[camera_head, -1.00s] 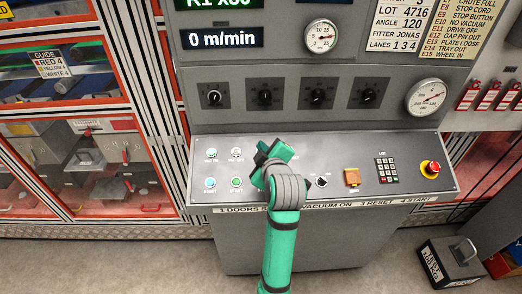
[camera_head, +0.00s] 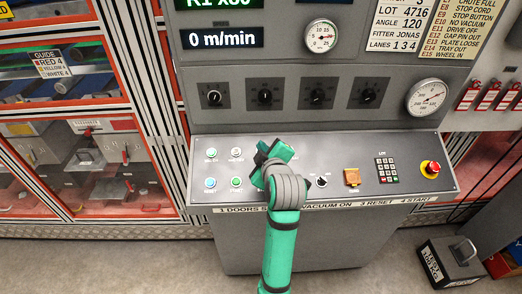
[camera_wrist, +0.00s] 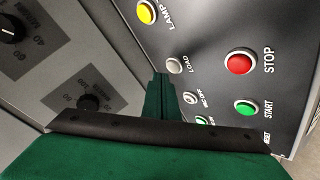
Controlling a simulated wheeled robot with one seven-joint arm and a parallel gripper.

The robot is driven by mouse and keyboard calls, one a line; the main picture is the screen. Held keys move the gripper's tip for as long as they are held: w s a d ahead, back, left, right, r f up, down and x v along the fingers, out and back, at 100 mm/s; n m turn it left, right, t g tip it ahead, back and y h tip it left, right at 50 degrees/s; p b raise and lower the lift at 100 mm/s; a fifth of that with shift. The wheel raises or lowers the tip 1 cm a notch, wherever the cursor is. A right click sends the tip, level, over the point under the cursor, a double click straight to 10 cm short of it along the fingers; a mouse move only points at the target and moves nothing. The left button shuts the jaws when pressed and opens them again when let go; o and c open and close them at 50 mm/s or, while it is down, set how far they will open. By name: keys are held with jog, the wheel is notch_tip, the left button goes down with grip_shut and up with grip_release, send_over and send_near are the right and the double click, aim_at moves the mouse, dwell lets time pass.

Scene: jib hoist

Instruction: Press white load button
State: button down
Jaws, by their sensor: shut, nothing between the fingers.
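The white load button (camera_wrist: 175,65), marked LOAD, sits on the grey sloped panel in the wrist view. The shut tips of my gripper (camera_wrist: 161,78) show just beside and below it in that view. A small gap seems to lie between them, but I cannot tell the depth or whether they touch. In the head view my gripper (camera_head: 274,152) is over the left-middle of the sloped panel (camera_head: 335,149). It and my arm cover the panel there, and I cannot make out the load button in that view.
In the wrist view, a yellow lamp button (camera_wrist: 147,12), red stop button (camera_wrist: 239,62) and green start button (camera_wrist: 246,107) are near the load button. In the head view, a row of black dials (camera_head: 317,95) stands behind, and a red emergency button (camera_head: 430,168) is at right.

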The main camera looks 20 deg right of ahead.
jog(key=shift+f, duration=0.2)
dwell(0.5)
jog(key=shift+w+f, duration=0.15)
jog(key=shift+f, duration=0.05)
jog(key=shift+w+d+f, duration=0.1)
jog(key=shift+w+f, duration=0.1)
jog(key=shift+f, duration=0.25)
dwell(1.0)
jog(key=shift+r, duration=0.1)
jog(key=shift+s+r, duration=0.35)
jog(key=shift+r, duration=0.35)
jog(key=shift+s+a+r, duration=0.1)
jog(key=shift+s+r, duration=0.2)
jog(key=shift+r, duration=0.5)
jog(key=shift+s+a+r, duration=0.15)
jog(key=shift+s+r, duration=0.2)
jog(key=shift+r, duration=0.4)
jog(key=shift+s+a+r, duration=0.1)
jog(key=shift+s+r, duration=0.2)
jog(key=shift+r, duration=0.5)
